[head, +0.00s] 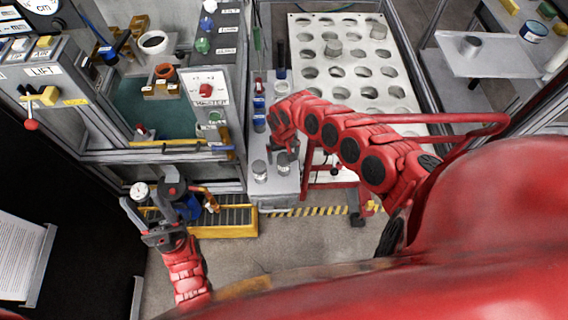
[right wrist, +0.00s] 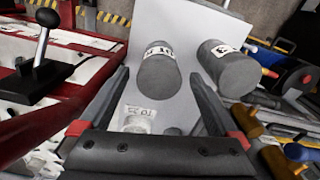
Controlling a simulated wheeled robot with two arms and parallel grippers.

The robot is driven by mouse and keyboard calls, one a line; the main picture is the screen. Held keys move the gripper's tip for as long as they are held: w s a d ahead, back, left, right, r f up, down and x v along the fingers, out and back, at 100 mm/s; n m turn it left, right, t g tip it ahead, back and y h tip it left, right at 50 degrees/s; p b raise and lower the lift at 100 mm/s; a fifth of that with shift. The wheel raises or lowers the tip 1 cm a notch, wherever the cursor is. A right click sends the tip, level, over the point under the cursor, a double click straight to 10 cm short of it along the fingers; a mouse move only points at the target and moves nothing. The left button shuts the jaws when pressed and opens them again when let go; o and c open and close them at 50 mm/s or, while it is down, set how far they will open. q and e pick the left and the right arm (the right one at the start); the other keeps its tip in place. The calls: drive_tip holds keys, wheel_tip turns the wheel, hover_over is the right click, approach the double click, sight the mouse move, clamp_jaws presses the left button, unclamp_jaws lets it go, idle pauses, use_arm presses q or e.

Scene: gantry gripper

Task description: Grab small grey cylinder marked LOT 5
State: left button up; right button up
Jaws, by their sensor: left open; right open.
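Two small grey cylinders stand on the narrow grey shelf (head: 274,198) in the head view, a left one (head: 260,171) and a right one (head: 283,164). In the right wrist view one grey cylinder (right wrist: 158,74) lies in line with the gap between my right fingers, and the other (right wrist: 229,70) is outside the right-hand finger. Both have white labels that I cannot read. My right gripper (right wrist: 160,80) is open, and it shows beside the cylinders in the head view (head: 281,148). My left gripper (head: 151,205) is open and empty, away from them.
A white perforated rack (head: 350,95) stands right of the shelf, with a few cylinders on it. A white tag (right wrist: 138,112) with unclear writing shows between my right fingers. A yellow bin (head: 228,228) is near the floor. Blue items (head: 259,112) stand behind on the shelf.

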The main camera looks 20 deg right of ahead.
wheel_tip(320, 180, down, 4)
drive_tip(key=shift+s+r, duration=0.15)
drive_tip(key=shift+r, duration=0.1)
drive_tip(key=shift+f, duration=0.25)
drive_tip(key=shift+d, duration=0.1)
drive_tip(key=shift+c, duration=0.3)
clamp_jaws()
